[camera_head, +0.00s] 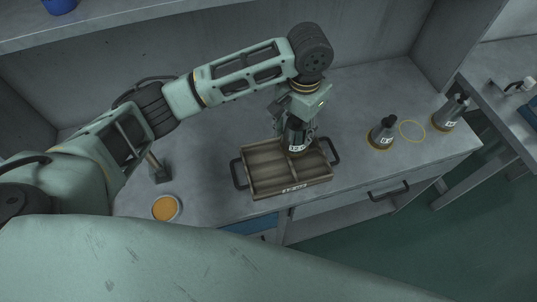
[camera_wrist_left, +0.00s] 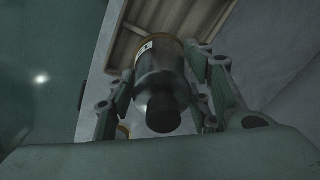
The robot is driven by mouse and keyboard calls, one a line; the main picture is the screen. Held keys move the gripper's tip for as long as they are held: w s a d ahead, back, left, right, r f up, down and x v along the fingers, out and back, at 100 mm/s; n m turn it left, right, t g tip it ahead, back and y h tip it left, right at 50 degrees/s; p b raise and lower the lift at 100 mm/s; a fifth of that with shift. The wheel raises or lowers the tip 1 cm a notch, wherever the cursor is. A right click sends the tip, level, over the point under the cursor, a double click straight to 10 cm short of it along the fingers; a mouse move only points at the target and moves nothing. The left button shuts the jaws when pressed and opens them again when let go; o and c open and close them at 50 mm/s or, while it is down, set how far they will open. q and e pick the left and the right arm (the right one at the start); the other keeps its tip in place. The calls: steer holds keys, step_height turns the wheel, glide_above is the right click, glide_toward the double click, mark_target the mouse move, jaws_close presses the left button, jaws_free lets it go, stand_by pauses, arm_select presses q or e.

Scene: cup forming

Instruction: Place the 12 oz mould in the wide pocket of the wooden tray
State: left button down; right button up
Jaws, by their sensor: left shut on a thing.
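The wooden tray (camera_head: 262,185) lies on the grey bench with a dark handle at each side. My left gripper (camera_head: 297,130) is above the tray's right part, shut on a dark metal mould (camera_head: 296,142) with a white label. In the left wrist view the mould (camera_wrist_left: 160,85) stands between the two fingers of the gripper (camera_wrist_left: 165,95), its black knob toward the camera. Its far end overlaps the tray (camera_wrist_left: 135,20); I cannot tell whether it touches the tray floor. The label is too small to read surely. My right gripper is not in view.
Two similar moulds stand to the right, one nearer (camera_head: 382,133) and one farther (camera_head: 447,114), with an empty yellow ring (camera_head: 412,121) between them. A round dish with orange contents (camera_head: 166,208) and a wooden-handled tool (camera_head: 158,170) are left of the tray.

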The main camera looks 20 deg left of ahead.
arm_select(q)
steer(key=shift+s+a+f+p, duration=0.45)
steer(key=shift+s+a+f, duration=0.45)
steer(key=shift+f, duration=0.45)
steer(key=shift+s+a+f+p, duration=0.55)
steer(key=shift+a+f, duration=0.5)
steer(key=shift+f, duration=0.35)
steer(key=shift+s+a+f+p, duration=0.4)
steer(key=shift+s+a+f, duration=0.5)
steer(key=shift+f, duration=0.45)
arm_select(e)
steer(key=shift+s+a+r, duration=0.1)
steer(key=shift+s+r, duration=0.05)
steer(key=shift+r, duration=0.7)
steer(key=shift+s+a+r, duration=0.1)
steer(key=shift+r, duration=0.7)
arm_select(q)
steer(key=shift+w+a, duration=0.1)
steer(key=c, duration=0.9)
jaws_free()
steer(key=shift+f, duration=0.15)
steer(key=shift+c, duration=0.2)
steer(key=shift+o, duration=0.2)
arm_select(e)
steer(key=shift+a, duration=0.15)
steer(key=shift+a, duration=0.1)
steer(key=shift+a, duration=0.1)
